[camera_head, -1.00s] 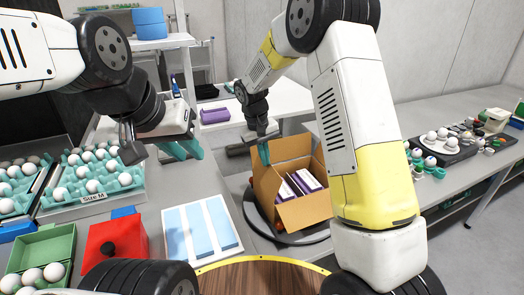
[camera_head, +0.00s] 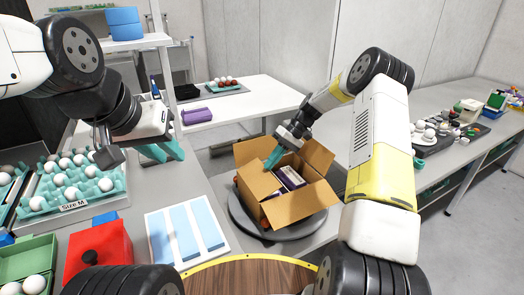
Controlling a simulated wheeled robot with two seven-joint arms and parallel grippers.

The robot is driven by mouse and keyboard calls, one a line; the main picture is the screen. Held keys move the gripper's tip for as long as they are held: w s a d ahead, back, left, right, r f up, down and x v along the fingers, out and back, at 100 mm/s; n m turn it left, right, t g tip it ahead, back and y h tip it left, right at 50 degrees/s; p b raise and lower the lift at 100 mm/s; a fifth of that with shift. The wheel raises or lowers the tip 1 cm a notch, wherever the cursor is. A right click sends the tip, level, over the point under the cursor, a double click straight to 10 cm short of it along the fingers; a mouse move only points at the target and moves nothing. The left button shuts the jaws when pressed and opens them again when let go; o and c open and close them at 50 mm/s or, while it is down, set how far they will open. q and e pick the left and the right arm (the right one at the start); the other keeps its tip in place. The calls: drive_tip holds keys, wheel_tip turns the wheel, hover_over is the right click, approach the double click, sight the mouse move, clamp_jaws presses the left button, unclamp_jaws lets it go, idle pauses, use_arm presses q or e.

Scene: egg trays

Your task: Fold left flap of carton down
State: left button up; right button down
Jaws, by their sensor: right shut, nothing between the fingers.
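The open brown carton (camera_head: 258,205) stands on a dark round turntable (camera_head: 240,217). Its back flap (camera_head: 250,151) and right flap (camera_head: 318,157) stand up, and the front flap (camera_head: 305,205) slopes outward. The left panel (camera_head: 255,180) rises beside the contents; where its flap begins is hard to tell. Purple-and-white boxes (camera_head: 290,178) lie inside. My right gripper (camera_head: 273,158) is shut and empty, its teal fingertips over the carton's opening near the back left. My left gripper (camera_head: 162,151) is open and empty, far left of the carton above the grey table.
Egg trays (camera_head: 97,200), a red box (camera_head: 98,250) and a white tray with blue strips (camera_head: 187,230) lie left of the carton. A purple item (camera_head: 197,116) lies on the white table behind. A right-hand counter (camera_head: 480,150) holds small objects.

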drive_tip(key=f, duration=0.1)
drive_tip(key=y, duration=0.1)
drive_tip(key=d+f+g+y, duration=0.1)
drive_tip(key=shift+w+f, duration=0.25)
drive_tip(key=shift+f, duration=0.05)
drive_tip(key=shift+d+f, duration=0.2)
drive_tip(key=shift+f, duration=0.4)
drive_tip(key=shift+a, duration=0.1)
